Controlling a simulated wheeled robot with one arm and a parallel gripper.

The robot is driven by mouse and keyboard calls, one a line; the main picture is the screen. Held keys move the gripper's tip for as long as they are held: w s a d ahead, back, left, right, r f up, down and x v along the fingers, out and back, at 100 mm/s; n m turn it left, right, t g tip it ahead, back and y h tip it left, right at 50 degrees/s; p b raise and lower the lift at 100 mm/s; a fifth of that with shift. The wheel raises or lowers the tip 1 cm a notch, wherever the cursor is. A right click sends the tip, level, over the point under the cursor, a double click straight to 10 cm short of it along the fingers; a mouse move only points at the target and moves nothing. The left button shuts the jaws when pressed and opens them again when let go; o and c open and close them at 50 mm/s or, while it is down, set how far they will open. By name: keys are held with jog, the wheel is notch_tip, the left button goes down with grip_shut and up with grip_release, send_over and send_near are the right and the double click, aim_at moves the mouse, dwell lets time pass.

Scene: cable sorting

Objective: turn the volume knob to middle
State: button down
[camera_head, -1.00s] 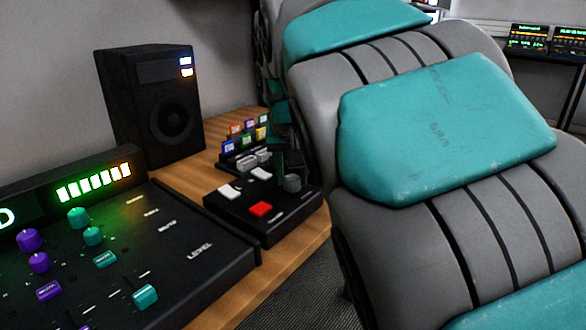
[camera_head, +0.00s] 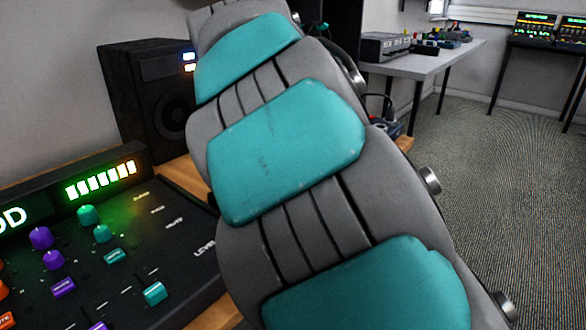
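The small black control box with the grey round knob is hidden behind my teal and grey arm, so the volume knob cannot be seen. My gripper is not in view; my arm covers the middle of the picture. The black mixing console (camera_head: 190,277) stands at the lower left. It carries teal knobs (camera_head: 87,215), purple knobs (camera_head: 41,238) and a teal slider cap (camera_head: 155,293), with "LEVEL" printed near its right edge. I cannot tell that any of these is the volume knob.
A black speaker (camera_head: 150,95) stands behind the console on the wooden desk (camera_head: 187,178). A grey table (camera_head: 425,62) with devices is at the back right. Display screens (camera_head: 535,27) stand farther right. The carpet floor (camera_head: 480,150) on the right is open.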

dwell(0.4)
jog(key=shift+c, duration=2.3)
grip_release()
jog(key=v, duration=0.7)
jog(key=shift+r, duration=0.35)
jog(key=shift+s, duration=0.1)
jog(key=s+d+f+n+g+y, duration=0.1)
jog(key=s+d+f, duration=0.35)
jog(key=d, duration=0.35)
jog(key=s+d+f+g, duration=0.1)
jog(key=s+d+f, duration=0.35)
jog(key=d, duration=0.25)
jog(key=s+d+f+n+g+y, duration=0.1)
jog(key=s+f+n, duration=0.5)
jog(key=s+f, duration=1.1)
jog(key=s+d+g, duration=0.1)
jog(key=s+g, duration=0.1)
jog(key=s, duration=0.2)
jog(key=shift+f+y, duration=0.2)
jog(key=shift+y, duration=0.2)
